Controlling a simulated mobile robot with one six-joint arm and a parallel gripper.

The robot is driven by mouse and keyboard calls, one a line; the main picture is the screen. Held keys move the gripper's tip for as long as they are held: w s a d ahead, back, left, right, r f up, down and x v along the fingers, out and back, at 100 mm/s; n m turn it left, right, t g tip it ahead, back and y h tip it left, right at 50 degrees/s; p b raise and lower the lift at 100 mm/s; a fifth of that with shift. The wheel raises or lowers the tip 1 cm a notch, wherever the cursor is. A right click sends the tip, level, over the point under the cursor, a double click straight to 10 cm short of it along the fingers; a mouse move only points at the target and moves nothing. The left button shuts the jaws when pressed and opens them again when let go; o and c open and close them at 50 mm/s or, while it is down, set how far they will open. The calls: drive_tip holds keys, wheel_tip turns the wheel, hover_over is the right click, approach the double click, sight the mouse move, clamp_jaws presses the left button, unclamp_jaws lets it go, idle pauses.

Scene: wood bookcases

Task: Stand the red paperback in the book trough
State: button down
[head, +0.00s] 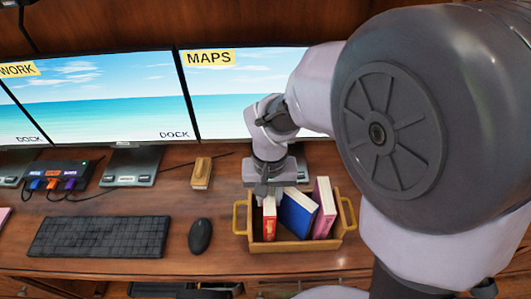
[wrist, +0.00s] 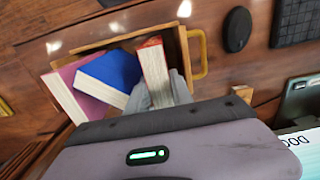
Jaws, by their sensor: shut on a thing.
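The red paperback (head: 269,221) stands roughly upright inside the book trough (head: 300,246), at its left end in the head view. My gripper (head: 265,197) reaches down from above and is shut on the top of the red paperback. In the wrist view the red paperback (wrist: 153,66) is between the grey fingers (wrist: 162,92), near the trough's handled end wall (wrist: 184,50). The book's lower part is hidden by the trough's front wall in the head view.
A blue book (head: 298,213) leans in the trough beside a pink book (head: 324,208). A mouse (head: 200,235) and keyboard (head: 98,237) lie left of the trough. A wooden block (head: 201,173) and monitors (head: 240,95) stand behind. Desk between mouse and trough is clear.

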drive_tip(key=shift+f, duration=0.1)
drive_tip(key=c, duration=1.4)
unclamp_jaws()
drive_tip(key=shift+f, duration=0.15)
wheel_tip(320, 180, up, 12)
drive_tip(key=p, duration=0.6)
drive_tip(key=s+d+r+m+t+y, duration=0.1)
drive_tip(key=s+d+r+m+t, duration=0.1)
drive_tip(key=s+r, duration=0.3)
drive_tip(key=s+d+r+m+t+y, duration=0.1)
drive_tip(key=s+d+r+m+t, duration=0.1)
drive_tip(key=s+d+r+t, duration=0.1)
drive_tip(key=s+d+r, duration=0.1)
drive_tip(key=s+r, duration=0.1)
drive_tip(key=s, duration=0.1)
drive_tip(key=shift+s+d+t, duration=0.2)
drive_tip(key=shift+d+t, duration=0.2)
drive_tip(key=shift+f+b, duration=0.15)
drive_tip(key=shift+b, duration=0.15)
